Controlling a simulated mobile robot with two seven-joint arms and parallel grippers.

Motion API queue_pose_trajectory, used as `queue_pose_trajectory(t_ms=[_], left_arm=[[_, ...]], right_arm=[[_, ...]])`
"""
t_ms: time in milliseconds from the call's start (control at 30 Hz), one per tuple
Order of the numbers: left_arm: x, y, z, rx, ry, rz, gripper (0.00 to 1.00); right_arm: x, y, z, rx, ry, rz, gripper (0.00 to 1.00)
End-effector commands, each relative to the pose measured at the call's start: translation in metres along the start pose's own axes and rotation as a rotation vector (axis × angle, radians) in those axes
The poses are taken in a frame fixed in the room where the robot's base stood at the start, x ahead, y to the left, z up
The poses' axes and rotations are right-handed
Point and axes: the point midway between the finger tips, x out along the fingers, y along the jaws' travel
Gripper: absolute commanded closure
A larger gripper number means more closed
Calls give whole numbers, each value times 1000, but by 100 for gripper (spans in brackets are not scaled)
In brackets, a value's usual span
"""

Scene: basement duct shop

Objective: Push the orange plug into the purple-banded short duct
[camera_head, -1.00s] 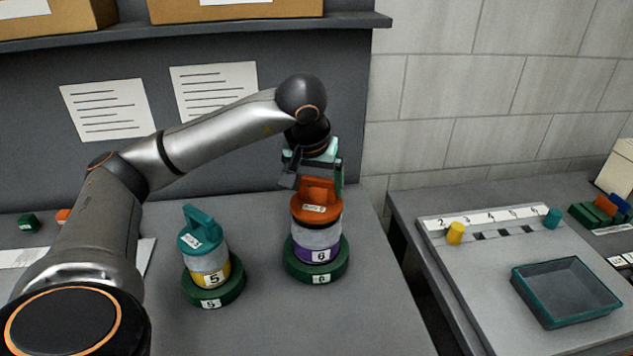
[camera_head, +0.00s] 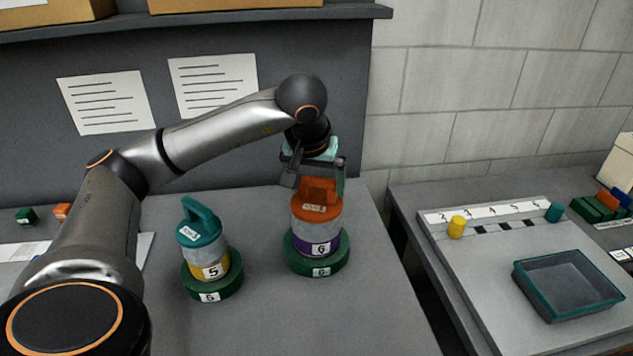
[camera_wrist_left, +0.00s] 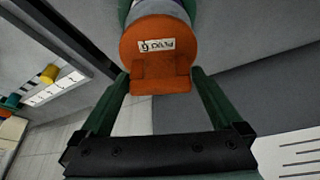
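The orange plug (camera_head: 317,209) sits upright in the mouth of the purple-banded short duct (camera_head: 318,232), its rim at the duct's top. The duct is grey with a purple band marked 6 and stands on a round green base (camera_head: 333,262). My left gripper (camera_head: 317,180) is above it, its fingers against the two sides of the plug's handle. In the left wrist view the plug's handle (camera_wrist_left: 160,78) lies between the fingertips, and a white label shows on the plug. How deep the plug sits is hidden. My right gripper is out of view.
A yellow-banded duct (camera_head: 209,264) with a teal plug (camera_head: 198,225) stands on another green base to the left. A shelf (camera_head: 240,21) is above and behind. Across a gap, the right bench holds a numbered board and a teal-rimmed tray (camera_head: 567,287).

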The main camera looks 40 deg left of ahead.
Motion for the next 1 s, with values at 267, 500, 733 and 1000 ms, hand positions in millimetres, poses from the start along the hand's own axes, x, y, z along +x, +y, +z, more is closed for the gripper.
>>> queue_pose_trajectory(t_ms=[267, 500, 733, 1000], left_arm=[[-9, 0, 0, 0, 1, 1, 0], [-57, 1, -1, 1, 5, 4, 0], [-108, 0, -2, 1, 4, 2, 0], [-125, 0, 0, 1, 1, 0, 0]], right_arm=[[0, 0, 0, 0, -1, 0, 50], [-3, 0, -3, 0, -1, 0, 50], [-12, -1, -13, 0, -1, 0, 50], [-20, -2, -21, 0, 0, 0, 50]])
